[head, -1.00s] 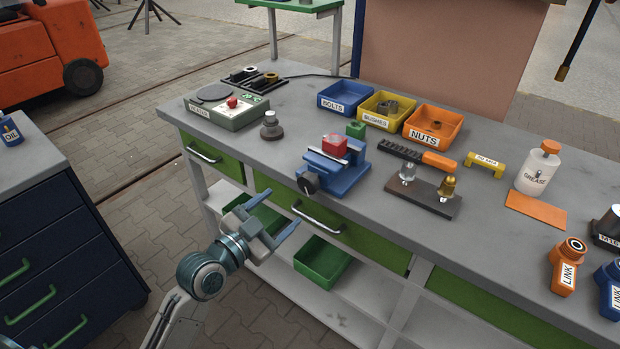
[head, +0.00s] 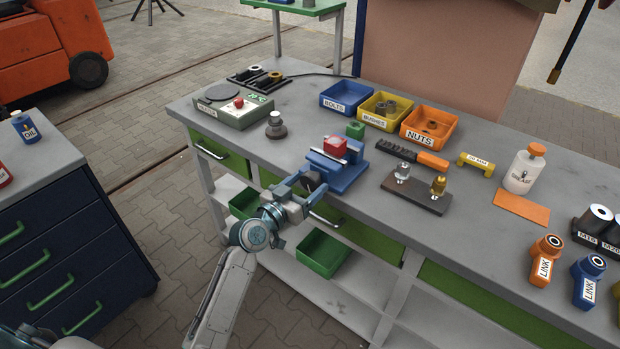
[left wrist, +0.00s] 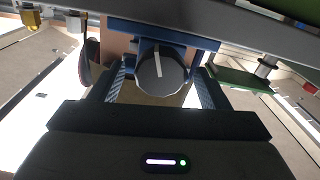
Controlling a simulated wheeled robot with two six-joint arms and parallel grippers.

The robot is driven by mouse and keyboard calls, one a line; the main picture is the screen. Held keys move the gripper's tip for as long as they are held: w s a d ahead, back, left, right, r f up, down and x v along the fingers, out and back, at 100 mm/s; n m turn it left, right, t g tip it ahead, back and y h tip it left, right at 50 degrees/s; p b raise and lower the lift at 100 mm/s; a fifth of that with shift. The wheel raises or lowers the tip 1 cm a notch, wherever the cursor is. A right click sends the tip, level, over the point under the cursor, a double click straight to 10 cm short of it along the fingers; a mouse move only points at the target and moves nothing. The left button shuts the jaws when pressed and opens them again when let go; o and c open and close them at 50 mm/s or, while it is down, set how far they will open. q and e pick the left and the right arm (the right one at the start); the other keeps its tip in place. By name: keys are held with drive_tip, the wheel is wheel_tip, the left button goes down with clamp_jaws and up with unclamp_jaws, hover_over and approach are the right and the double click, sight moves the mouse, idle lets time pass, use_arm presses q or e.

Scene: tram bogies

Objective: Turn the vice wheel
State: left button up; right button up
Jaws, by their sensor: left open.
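The blue vice (head: 338,171) stands at the front edge of the grey workbench with a red block (head: 334,146) at its jaws. Its dark wheel (head: 311,182) faces the front. In the left wrist view the wheel (left wrist: 161,73) is a round black knob with a white line, almost upright and slightly tilted. My left gripper (head: 299,184) is open at the wheel, with one finger on each side of it. In the left wrist view the fingers of my left gripper (left wrist: 160,88) flank the wheel. Whether they touch it I cannot tell. My right gripper is not in view.
Blue, yellow and orange bins (head: 429,141) stand behind. A dark board (head: 417,194) with two fittings lies to the right.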

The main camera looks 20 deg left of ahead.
use_arm(q)
drive_tip(key=shift+x, duration=1)
drive_tip(key=shift+c, duration=0.2)
